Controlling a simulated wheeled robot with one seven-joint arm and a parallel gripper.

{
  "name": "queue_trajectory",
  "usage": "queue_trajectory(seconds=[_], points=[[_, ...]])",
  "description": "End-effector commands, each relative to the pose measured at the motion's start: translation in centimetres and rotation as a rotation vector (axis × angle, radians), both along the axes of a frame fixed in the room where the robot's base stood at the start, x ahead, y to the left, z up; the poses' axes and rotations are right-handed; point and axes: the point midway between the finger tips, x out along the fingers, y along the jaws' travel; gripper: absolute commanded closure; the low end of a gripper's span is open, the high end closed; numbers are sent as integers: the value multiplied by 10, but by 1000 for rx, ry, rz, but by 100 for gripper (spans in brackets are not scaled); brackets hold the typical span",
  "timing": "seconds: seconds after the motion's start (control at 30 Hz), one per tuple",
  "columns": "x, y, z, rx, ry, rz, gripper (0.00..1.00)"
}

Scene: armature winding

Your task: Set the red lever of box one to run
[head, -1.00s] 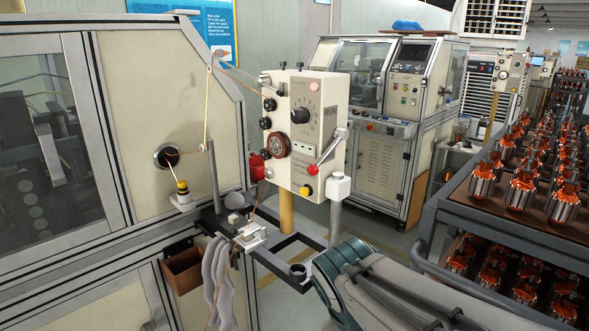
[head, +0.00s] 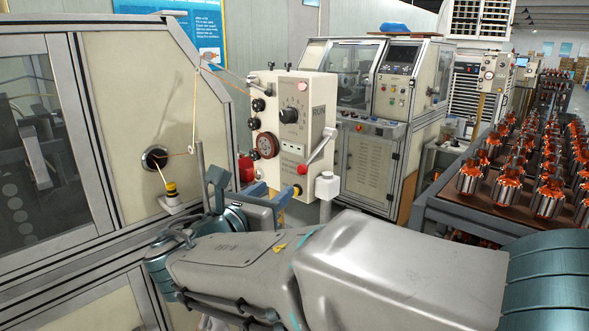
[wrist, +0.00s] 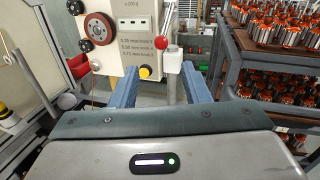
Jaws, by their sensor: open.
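Box one, a cream control box (head: 290,150) with dials and a RUN label, stands on a post at the centre of the head view; its lower front fills the upper wrist view (wrist: 120,45). The lever, with a red ball (head: 302,170) at its lower end and a silver arm, slants up and right toward the RUN label; the red ball also shows in the wrist view (wrist: 161,41). My gripper (wrist: 160,80) is open and empty, its blue fingers pointing at the box's lower part, below the red ball. In the head view my arm hides part of the gripper.
A yellow button (wrist: 145,71) and a white-capped post (wrist: 172,62) sit close to the lever, between my fingers in the wrist view. A winding machine (head: 130,120) stands left. A rack of copper armatures (head: 440,190) stands right.

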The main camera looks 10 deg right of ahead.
Motion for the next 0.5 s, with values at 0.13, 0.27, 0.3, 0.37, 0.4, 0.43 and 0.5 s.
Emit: queue_trajectory(seconds=[0.13,0.27,0.3,0.37,0.4,0.43,0.5], points=[[21,-19,1,2,2,-8,58],[43,-37,2,1,3,-7,58],[50,-42,1,3,4,-7,58],[60,-50,1,2,3,-6,58],[66,-55,1,2,3,-8,58],[71,-58,1,3,2,-6,58],[79,-66,1,3,2,-6,58]])
